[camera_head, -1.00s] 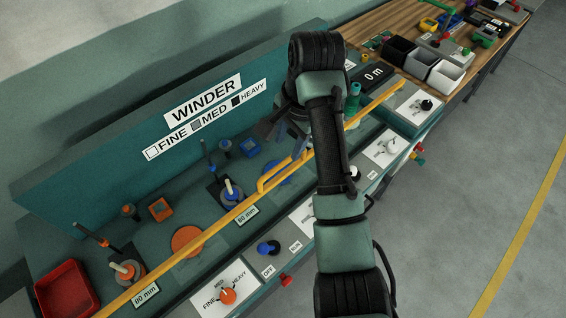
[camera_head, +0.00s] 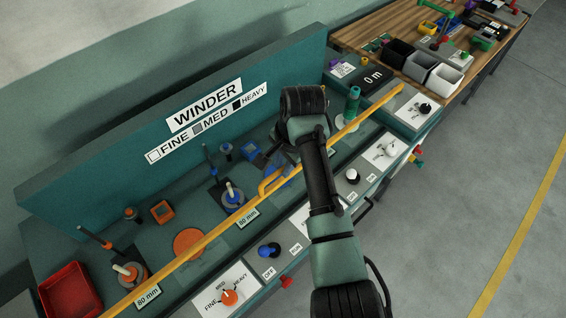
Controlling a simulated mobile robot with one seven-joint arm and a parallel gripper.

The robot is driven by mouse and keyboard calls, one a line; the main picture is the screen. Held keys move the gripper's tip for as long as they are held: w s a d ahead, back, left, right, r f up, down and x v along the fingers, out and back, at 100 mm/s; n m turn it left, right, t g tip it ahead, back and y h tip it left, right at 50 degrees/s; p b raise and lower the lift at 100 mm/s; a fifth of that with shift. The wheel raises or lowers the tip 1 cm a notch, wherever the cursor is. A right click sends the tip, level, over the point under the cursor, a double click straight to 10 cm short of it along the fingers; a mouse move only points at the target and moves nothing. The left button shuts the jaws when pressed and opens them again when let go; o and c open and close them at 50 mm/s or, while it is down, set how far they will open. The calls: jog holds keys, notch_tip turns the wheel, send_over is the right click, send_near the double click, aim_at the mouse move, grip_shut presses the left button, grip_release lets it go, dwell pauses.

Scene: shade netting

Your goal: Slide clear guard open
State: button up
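The clear guard shows mainly by its long yellow front rail (camera_head: 215,231), which runs diagonally along the winder bench. A yellow handle (camera_head: 264,187) stands out from the rail near its middle. The clear panel is hard to make out; parts of the winder show behind the rail. My gripper (camera_head: 270,163) is just behind and above the handle, pointing down and left. My wrist covers the handle's right part. I cannot tell whether the fingers touch the handle or how far apart they are.
Behind the rail are spindles with spools (camera_head: 232,194), an orange disc (camera_head: 188,242) and a green post (camera_head: 352,103). Knobs, such as the orange one (camera_head: 229,297), line the front panel. A red tray (camera_head: 70,292) is at lower left. Open floor lies right.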

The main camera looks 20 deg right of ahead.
grip_shut()
dwell(1.1)
